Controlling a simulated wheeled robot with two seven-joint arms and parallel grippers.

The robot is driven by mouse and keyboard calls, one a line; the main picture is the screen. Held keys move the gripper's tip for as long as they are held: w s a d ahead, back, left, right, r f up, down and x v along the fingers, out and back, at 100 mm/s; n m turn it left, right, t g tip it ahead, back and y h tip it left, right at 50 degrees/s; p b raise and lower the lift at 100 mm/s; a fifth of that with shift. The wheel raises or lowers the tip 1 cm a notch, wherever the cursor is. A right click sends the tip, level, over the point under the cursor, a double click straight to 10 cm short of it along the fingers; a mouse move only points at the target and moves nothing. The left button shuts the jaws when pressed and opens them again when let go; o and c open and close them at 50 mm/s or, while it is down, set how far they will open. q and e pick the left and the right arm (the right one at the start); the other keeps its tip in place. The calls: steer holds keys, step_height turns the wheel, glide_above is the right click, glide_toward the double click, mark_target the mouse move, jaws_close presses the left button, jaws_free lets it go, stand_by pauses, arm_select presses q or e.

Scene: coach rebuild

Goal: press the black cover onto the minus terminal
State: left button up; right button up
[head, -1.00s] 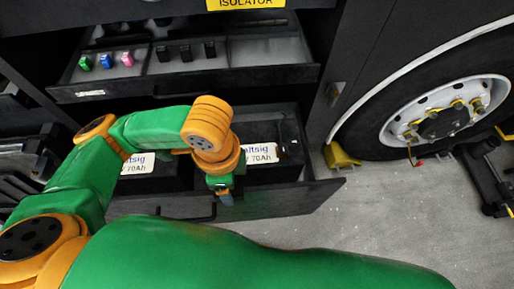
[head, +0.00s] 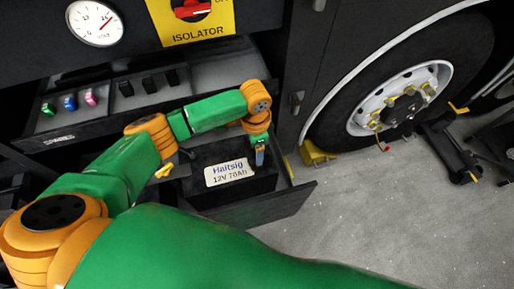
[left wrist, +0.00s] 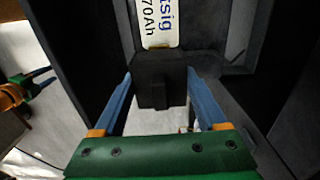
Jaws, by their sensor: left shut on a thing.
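My left gripper (head: 260,157) is at the right end of the battery (head: 200,185), which has a white label and sits in the lower open drawer. In the left wrist view, its two blue fingers (left wrist: 160,100) are shut on the black cover (left wrist: 160,78), a blocky black piece beside the battery label (left wrist: 158,22). The minus terminal is not visible; the gripper and cover hide that end of the battery. I cannot tell whether the cover touches the terminal or is seated on it.
Above the battery is an open upper drawer (head: 215,95) holding green, blue and pink pieces (head: 70,102) and several black ones (head: 149,83). A yellow isolator panel (head: 193,22) and a gauge (head: 95,22) are higher up.

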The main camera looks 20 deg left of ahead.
arm_select(q)
step_height(320, 180, down, 4)
steer(key=b, duration=0.3)
steer(key=shift+w+r+b, duration=0.1)
steer(key=shift+r+b, duration=0.05)
steer(key=shift+b, duration=0.25)
steer(key=shift+f, duration=1.25)
steer(key=shift+r, duration=0.1)
steer(key=shift+p, duration=0.75)
steer(key=shift+f+b, duration=0.3)
steer(key=shift+f, duration=0.35)
stand_by(0.6)
